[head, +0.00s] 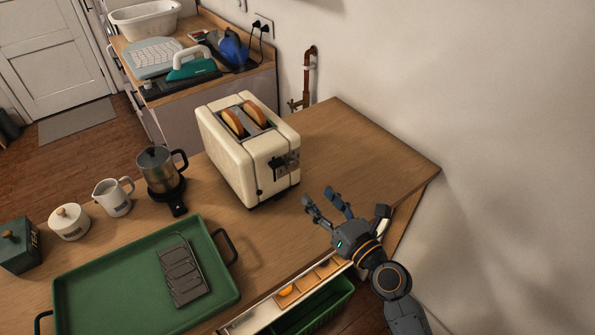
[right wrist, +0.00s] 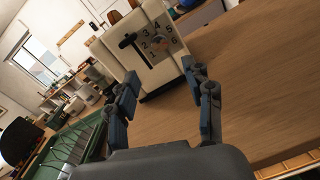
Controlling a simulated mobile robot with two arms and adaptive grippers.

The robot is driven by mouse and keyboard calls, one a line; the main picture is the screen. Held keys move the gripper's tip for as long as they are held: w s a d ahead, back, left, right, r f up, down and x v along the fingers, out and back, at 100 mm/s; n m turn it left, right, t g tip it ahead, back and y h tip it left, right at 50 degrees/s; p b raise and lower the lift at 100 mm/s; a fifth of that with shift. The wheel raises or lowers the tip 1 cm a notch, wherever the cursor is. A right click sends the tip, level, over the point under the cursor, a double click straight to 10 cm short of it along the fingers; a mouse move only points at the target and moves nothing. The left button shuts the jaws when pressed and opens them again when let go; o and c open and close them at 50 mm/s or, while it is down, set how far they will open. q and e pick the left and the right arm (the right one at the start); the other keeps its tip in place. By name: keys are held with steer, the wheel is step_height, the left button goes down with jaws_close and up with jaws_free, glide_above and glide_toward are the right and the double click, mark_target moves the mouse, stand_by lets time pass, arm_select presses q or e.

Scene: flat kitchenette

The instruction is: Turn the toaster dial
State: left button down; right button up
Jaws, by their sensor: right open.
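The cream toaster (head: 223,150) stands on the wooden counter with two slices of bread (head: 243,120) in its slots. Its control end (head: 285,166) faces my right gripper. In the right wrist view, the toaster (right wrist: 112,45) shows a dark lever (right wrist: 130,42) and a round dial (right wrist: 159,43) with numbers around it. My right gripper (head: 320,197) is open and empty, a short way in front of that end and apart from it. In the right wrist view, its fingers (right wrist: 162,74) stand apart on either side below the dial. My left gripper is not in view.
A green tray (head: 105,290) with a dark rack lies at front left. A kettle (head: 157,170), jug (head: 113,197), and canisters stand left of the toaster. An open drawer (head: 325,268) is below the counter edge. Bare counter (head: 365,150) lies right of the toaster.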

mark_target(293, 168)
steer(key=x, duration=1)
steer(key=shift+a, duration=0.1)
jaws_close()
